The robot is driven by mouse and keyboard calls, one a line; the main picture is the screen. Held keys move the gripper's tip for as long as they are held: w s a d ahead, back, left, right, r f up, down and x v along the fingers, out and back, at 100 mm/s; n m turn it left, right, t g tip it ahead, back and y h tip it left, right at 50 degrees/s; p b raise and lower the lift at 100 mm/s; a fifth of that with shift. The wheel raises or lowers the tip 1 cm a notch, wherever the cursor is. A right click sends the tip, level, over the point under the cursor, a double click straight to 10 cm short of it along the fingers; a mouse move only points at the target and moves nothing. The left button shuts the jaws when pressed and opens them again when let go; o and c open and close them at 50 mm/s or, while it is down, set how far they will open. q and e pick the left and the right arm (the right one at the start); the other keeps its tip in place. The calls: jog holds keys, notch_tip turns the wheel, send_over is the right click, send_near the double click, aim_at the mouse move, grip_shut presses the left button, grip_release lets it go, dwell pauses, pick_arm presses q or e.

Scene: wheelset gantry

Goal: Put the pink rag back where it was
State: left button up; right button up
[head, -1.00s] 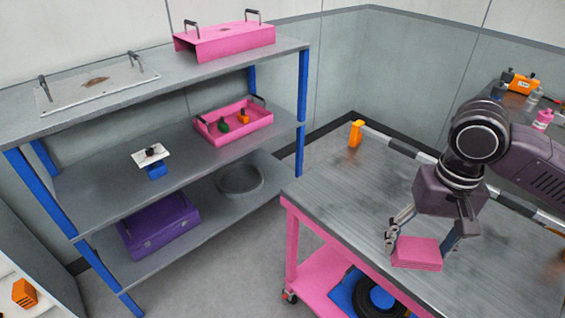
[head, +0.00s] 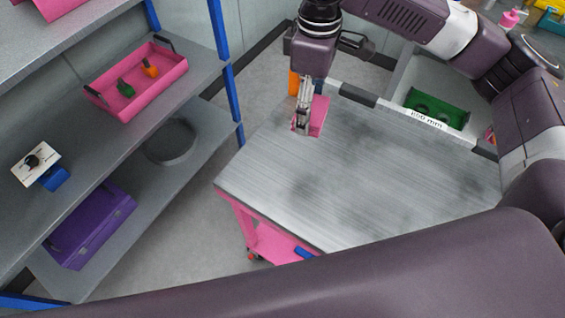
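The pink rag (head: 319,116) is a folded block in my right gripper (head: 308,114), whose arm comes in from the right. The gripper points down over the far left part of the cart's grey metal top (head: 370,175). One finger covers part of the rag, and the fingers appear closed on its sides. Whether the rag touches the cart top or hangs just above it, I cannot tell. My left gripper is out of view.
An orange block (head: 293,82) stands close behind the gripper at the cart's edge. The shelf rack at left holds a pink tray (head: 150,98), a purple case (head: 92,226) and a round grey dish (head: 171,141). A green tray (head: 437,108) lies beyond the cart. Most of the cart top is clear.

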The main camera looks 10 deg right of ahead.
aim_at(282, 167)
jog(key=n, duration=0.2)
jog(key=a+n, duration=0.1)
jog(key=shift+a+r+n, duration=0.15)
jog(key=shift+a+n, duration=0.05)
jog(key=shift+n, duration=0.2)
jog(key=shift+w+a+n, duration=0.15)
jog(key=shift+a+n, duration=0.2)
jog(key=shift+n, duration=0.65)
pick_arm(q)
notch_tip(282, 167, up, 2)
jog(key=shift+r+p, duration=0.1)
jog(key=shift+p, duration=1)
pick_arm(e)
jog(key=a+f+n, duration=0.1)
jog(key=f+n, duration=0.2)
jog(key=f, duration=0.3)
jog(key=a+f+n, duration=0.1)
jog(key=f+n, duration=0.2)
jog(key=f, duration=0.4)
jog(key=a+f+n, duration=0.1)
jog(key=f+n, duration=0.2)
jog(key=f, duration=0.3)
jog(key=shift+w+a+f+n, duration=0.15)
jog(key=shift+f+n, duration=0.1)
jog(key=shift+n, duration=0.05)
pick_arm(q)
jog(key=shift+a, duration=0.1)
pick_arm(e)
jog(key=shift+f, duration=0.15)
jog(key=o, duration=1.1)
